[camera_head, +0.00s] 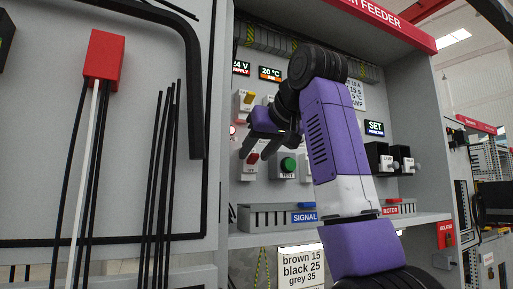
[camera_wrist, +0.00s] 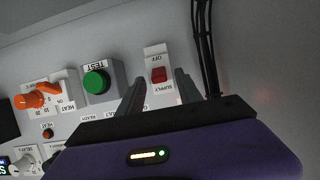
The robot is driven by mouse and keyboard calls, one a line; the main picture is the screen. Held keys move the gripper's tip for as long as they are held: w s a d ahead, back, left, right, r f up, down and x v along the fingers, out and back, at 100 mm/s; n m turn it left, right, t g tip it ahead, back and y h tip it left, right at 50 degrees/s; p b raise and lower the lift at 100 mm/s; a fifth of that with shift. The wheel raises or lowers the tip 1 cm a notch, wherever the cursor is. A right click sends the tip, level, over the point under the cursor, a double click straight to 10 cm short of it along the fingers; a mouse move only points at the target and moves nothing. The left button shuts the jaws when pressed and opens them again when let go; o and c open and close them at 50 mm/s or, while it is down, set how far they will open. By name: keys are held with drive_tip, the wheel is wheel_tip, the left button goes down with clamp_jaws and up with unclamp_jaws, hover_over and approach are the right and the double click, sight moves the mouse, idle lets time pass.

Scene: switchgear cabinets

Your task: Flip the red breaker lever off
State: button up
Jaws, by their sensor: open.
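The red breaker lever (camera_head: 253,158) sits on a pale housing at the left of the cabinet panel, below and beside my gripper (camera_head: 250,128) in the head view. In the wrist view the red lever (camera_wrist: 158,75) is on a white breaker plate (camera_wrist: 157,57) marked SUPPLY, with the lettering upside down. My gripper (camera_wrist: 160,92) is open, its two dark fingers on either side of the lever in the picture. I cannot tell whether either finger touches it. Nothing is held.
A green TEST button (camera_head: 288,165) is right of the lever; it also shows in the wrist view (camera_wrist: 96,81). An orange knob (camera_wrist: 36,97) lies farther left there. Black cables (camera_wrist: 205,45) run close to one finger. A grey shelf duct (camera_head: 262,217) lies below.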

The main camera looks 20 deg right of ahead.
sight(253, 162)
drive_tip(key=shift+c, duration=0.2)
clamp_jaws()
drive_tip(key=shift+f, duration=0.15)
drive_tip(key=f+t+b, duration=0.1)
drive_tip(key=b, duration=0.2)
drive_tip(key=t+b, duration=0.1)
drive_tip(key=b, duration=0.2)
drive_tip(key=shift+s+f+t, duration=0.25)
drive_tip(key=shift+f+t, duration=0.05)
drive_tip(key=shift+f, duration=0.1)
drive_tip(key=t+b, duration=0.1)
drive_tip(key=b, duration=0.1)
drive_tip(key=f+t+b, duration=0.1)
drive_tip(key=t+b, duration=0.1)
drive_tip(key=shift+s, duration=0.1)
drive_tip(key=shift+t+b, duration=0.65)
drive_tip(key=shift+t, duration=0.05)
